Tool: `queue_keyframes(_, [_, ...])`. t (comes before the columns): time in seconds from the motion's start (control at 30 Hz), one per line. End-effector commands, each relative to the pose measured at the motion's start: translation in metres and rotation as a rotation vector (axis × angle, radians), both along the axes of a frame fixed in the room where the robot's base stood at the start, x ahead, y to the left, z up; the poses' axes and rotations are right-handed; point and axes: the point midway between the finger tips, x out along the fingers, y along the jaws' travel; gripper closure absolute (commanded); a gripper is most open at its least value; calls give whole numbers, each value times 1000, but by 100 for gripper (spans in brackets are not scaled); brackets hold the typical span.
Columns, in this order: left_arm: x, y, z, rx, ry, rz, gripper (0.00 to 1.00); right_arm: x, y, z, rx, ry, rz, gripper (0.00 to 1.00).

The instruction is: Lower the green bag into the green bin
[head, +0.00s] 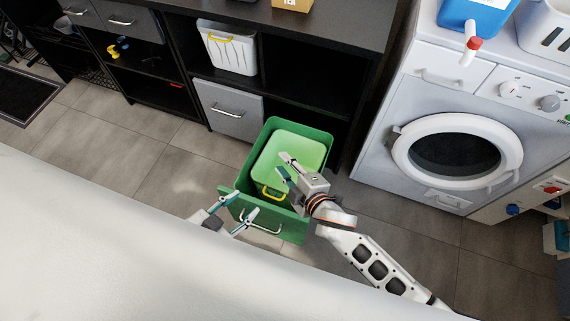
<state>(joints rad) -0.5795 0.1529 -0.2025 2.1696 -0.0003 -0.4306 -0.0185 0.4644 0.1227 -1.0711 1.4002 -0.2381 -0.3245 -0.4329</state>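My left gripper (238,205) is open and empty at the bin's front left corner, to the left of the white handle.
Behind the bin stands a dark shelf unit (345,25) with a white basket (228,48) and a grey drawer (230,108). A washing machine (430,95) is at the right. The tiled floor (165,135) left of the bin is clear. A pale surface (100,230) fills the lower left.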

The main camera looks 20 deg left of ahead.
Motion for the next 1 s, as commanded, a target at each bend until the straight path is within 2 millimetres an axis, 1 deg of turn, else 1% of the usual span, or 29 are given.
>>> queue_keyframes(0.13, [0,1,-1,0,2,3,60,-2,-2,0,0,1,0,74])
queue_keyframes(0.23, [0,1,-1,0,2,2,60,-7,-8,3,1,1,0,74])
queue_keyframes(0.37, [0,0,-1,0,1,0,60,-18,-21,10,-1,1,0,74])
queue_keyframes(0.6, [0,0,0,1,1,-1,60,-46,-53,28,-1,1,0,74])
queue_keyframes(0.73, [0,0,0,1,1,-1,60,-59,-68,37,-1,1,1,74])
queue_keyframes(0.83, [0,0,0,1,0,-2,60,-66,-76,42,0,1,0,74])
queue_keyframes(1.0, [0,0,0,1,0,-2,60,-73,-83,46,0,0,0,74])
